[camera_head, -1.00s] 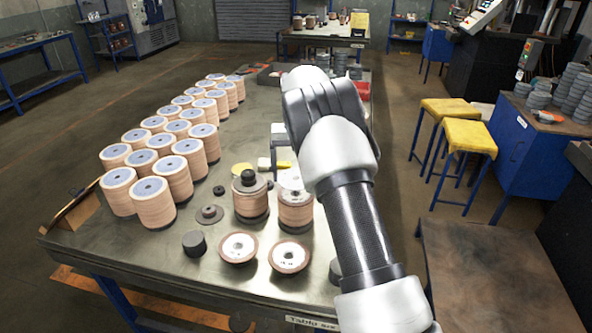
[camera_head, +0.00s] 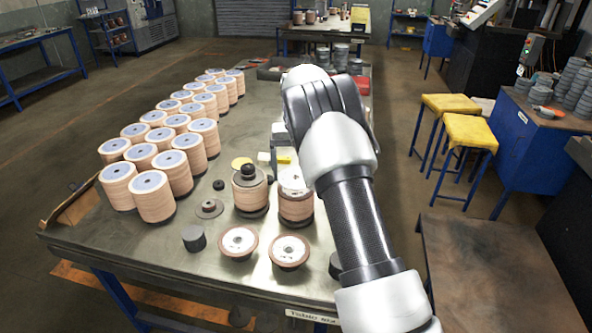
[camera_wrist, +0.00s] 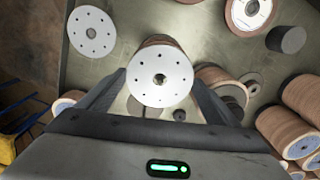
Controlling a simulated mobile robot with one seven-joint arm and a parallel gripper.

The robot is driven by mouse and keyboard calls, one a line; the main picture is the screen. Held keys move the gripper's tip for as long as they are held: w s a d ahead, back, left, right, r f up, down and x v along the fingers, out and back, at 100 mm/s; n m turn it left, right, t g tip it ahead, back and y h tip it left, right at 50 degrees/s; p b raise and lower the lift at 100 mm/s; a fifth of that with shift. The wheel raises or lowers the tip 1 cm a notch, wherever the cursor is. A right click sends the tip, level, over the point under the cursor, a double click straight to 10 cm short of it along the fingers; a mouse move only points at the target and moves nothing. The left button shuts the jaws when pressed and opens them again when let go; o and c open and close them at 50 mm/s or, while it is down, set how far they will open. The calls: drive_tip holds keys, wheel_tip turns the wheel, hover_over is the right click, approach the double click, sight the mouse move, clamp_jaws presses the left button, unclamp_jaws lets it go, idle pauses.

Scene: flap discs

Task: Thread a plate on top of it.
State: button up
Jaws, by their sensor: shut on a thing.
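A white plate (camera_wrist: 146,72) with a dark centre hole and a ring of small holes sits between the fingers of my gripper (camera_wrist: 160,79) in the wrist view. My gripper is shut on this plate. The brown side of a disc stack (camera_wrist: 158,40) shows just behind the plate; in the head view this stack (camera_head: 296,207) stands at the table's front, right of another stack. Whether the plate touches the stack or hovers over it, I cannot tell. My arm hides the gripper in the head view. A second white plate (camera_wrist: 91,30) lies apart at the upper left.
A neighbouring stack (camera_head: 250,198) with a dark knob stands close on the left. Two brown-rimmed discs (camera_head: 238,242) (camera_head: 290,251) and a dark cylinder (camera_head: 193,238) lie in front. Rows of disc stacks (camera_head: 152,202) fill the table's left side.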

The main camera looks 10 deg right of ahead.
drive_tip(key=shift+f, duration=0.2)
drive_tip(key=shift+f+b, duration=0.7)
drive_tip(key=shift+f, duration=0.8)
drive_tip(key=o, duration=1)
drive_tip(key=shift+r, duration=0.1)
wheel_tip(320, 180, up, 17)
drive_tip(key=shift+r+p, duration=0.15)
drive_tip(key=shift+p, duration=0.55)
